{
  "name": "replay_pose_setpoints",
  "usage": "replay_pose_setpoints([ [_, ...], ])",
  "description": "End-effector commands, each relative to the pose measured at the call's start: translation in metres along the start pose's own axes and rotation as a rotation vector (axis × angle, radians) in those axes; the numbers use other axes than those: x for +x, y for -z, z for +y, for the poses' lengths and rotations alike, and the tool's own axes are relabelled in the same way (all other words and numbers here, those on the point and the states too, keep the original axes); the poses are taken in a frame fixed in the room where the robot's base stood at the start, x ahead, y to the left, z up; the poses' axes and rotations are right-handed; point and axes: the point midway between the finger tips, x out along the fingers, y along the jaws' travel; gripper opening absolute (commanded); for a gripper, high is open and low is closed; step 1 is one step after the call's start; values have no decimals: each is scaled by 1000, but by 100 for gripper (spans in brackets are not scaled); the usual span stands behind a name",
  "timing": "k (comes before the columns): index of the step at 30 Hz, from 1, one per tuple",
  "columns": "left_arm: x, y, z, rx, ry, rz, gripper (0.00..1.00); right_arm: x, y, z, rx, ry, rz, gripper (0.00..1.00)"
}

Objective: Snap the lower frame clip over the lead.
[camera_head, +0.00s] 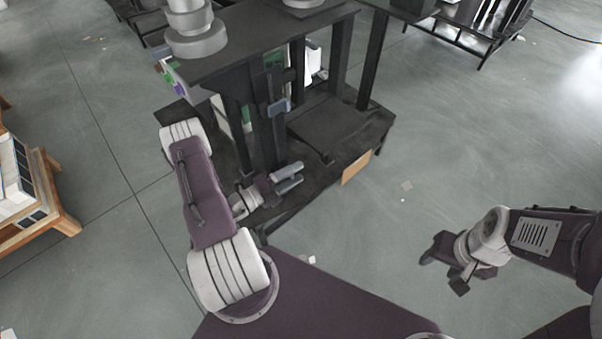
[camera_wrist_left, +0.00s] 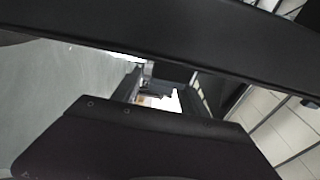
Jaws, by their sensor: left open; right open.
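A black frame (camera_head: 228,120) stands in the head view. A blue-grey clip (camera_head: 278,107) sits on its slim upright. Lower down, a grey two-part piece (camera_head: 288,170), which looks like the lower frame clip, sits at that upright's foot with its two parts apart. My left gripper (camera_head: 268,187) is open right beside this piece; its fingers are hard to make out and I cannot tell whether they touch. I cannot pick out the lead. In the left wrist view, a dark bar (camera_wrist_left: 180,42) crosses close to the camera. My right gripper (camera_head: 444,270) is open and empty over the floor.
The frame's dark base shelf (camera_head: 335,125) lies to the right of the clips. Grey weights (camera_head: 195,35) stand on top. A wooden stand (camera_head: 55,200) is at the far left. The floor (camera_head: 400,150) between the frame and my right arm is mostly clear.

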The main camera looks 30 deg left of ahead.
Motion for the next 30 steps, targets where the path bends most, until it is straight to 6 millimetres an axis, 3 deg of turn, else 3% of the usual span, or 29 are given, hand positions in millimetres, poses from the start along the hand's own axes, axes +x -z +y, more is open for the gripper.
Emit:
replay_pose_setpoints([
  [5,20,0,1,0,0,2,51,8,-1,0,0,0,0,51],
  [13,22,0,0,0,0,-1,51,7,-1,0,0,0,0,51],
  [18,22,0,0,0,0,0,4,7,-1,0,0,0,0,51],
  [19,22,0,0,0,0,0,0,7,-1,0,0,0,0,51],
  [24,23,-2,-3,-7,1,-34,0,0,0,0,0,0,0,51],
  [30,28,-16,-5,-9,-2,-247,0,-23,2,0,0,0,0,51],
])
